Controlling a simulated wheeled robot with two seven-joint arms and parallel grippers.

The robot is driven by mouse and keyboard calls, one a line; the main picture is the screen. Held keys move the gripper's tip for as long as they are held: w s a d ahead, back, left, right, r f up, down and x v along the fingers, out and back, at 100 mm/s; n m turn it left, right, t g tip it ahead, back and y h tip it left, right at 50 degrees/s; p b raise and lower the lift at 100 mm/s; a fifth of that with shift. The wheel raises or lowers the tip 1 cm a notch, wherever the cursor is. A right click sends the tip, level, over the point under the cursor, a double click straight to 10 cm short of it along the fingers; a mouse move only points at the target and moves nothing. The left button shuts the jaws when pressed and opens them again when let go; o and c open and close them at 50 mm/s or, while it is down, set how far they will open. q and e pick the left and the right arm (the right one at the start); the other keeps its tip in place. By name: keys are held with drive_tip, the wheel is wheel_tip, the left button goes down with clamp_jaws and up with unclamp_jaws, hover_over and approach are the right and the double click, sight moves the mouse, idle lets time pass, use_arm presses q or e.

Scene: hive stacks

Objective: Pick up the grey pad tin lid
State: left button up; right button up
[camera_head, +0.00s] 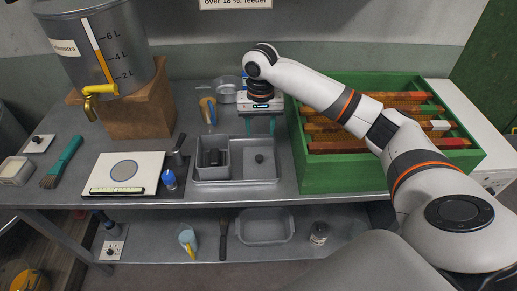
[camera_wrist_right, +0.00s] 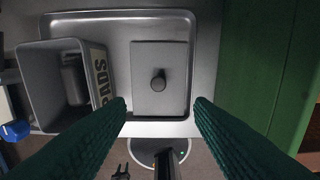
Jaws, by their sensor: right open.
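The grey pad tin lid (camera_wrist_right: 160,53) is a flat square plate with a dark round knob (camera_wrist_right: 158,82). It lies in a shallow grey metal tray, and in the head view the lid (camera_head: 252,171) is at the right side of that tray. The open grey pad tin (camera_wrist_right: 38,78), marked "PADS", stands beside it on the left with a dark object inside. My right gripper (camera_head: 259,126) is above the tray, pointing down, with its green fingers apart and nothing between them. My left gripper is not seen.
The grey tray (camera_head: 235,182) holds both tin and lid. A green hive box (camera_head: 342,179) with frames stands close on the right. A blue-capped bottle (camera_head: 169,180) and a white board (camera_head: 122,160) lie left. A small jar and glass dish (camera_head: 226,90) stand behind.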

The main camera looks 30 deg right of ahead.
hover_over(259, 157)
drive_tip(key=f, duration=0.5)
drive_tip(key=shift+d+f+p, duration=0.2)
drive_tip(key=shift+f+p, duration=0.1)
drive_tip(key=shift+f, duration=0.1)
drive_tip(key=shift+w+f, duration=0.15)
drive_tip(key=shift+f, duration=0.5)
wheel_tip(259, 157, down, 4)
drive_tip(key=shift+a+r+p, duration=0.15)
drive_tip(key=shift+r+p, duration=0.1)
drive_tip(key=shift+p, duration=0.2)
drive_tip(key=shift+f, duration=0.5)
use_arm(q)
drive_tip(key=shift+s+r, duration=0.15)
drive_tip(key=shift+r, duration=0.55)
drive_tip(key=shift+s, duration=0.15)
use_arm(e)
clamp_jaws()
